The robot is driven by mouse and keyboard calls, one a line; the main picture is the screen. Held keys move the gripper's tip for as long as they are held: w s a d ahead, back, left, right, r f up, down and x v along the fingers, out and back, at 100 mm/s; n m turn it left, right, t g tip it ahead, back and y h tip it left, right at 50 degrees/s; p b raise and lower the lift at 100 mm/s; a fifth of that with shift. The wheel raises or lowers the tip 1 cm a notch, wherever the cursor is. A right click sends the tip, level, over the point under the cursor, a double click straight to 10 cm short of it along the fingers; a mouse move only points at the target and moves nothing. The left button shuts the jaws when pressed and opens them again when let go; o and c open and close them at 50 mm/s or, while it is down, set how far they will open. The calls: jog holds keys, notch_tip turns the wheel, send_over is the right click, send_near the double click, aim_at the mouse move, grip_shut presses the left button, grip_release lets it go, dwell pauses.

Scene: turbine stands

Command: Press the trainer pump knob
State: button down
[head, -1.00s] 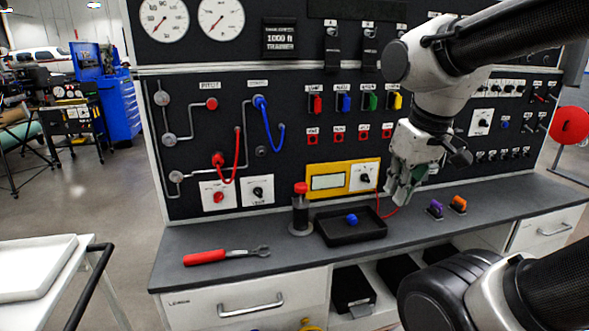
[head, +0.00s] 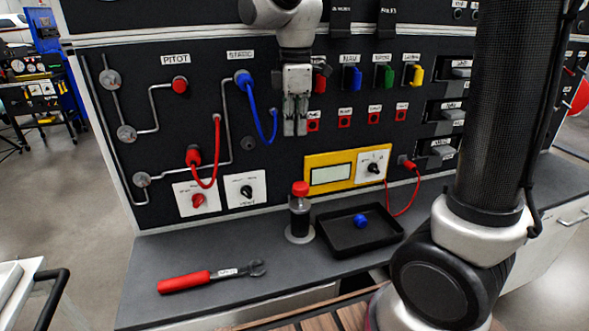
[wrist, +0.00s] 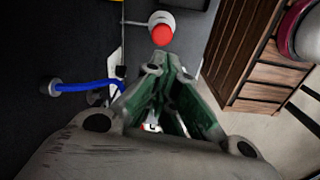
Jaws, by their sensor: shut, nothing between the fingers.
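The trainer pump (head: 300,216) stands upright on the bench, a dark cylinder on a round pale base with a red knob (head: 300,188) on top. My gripper (head: 295,131) is shut and empty. It points down in front of the black panel, above the pump and apart from it in the head view. In the wrist view the red knob (wrist: 162,35) shows beyond the fingertips (wrist: 158,64), near the top of the picture. Nothing covers the knob in either view.
A black tray (head: 345,246) with a blue knob (head: 360,221) lies right of the pump. A red-handled wrench (head: 210,277) lies front left. Blue (head: 263,118) and red (head: 215,150) hoses loop from the panel near my gripper.

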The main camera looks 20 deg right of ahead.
aim_at(296, 186)
jog(key=shift+s+n, duration=0.15)
jog(key=shift+n, duration=0.75)
jog(key=shift+d, duration=0.1)
notch_tip(296, 186, down, 14)
dwell(0.3)
jog(key=shift+s+f, duration=0.1)
jog(key=shift+f, duration=1.75)
jog(key=shift+r, duration=0.1)
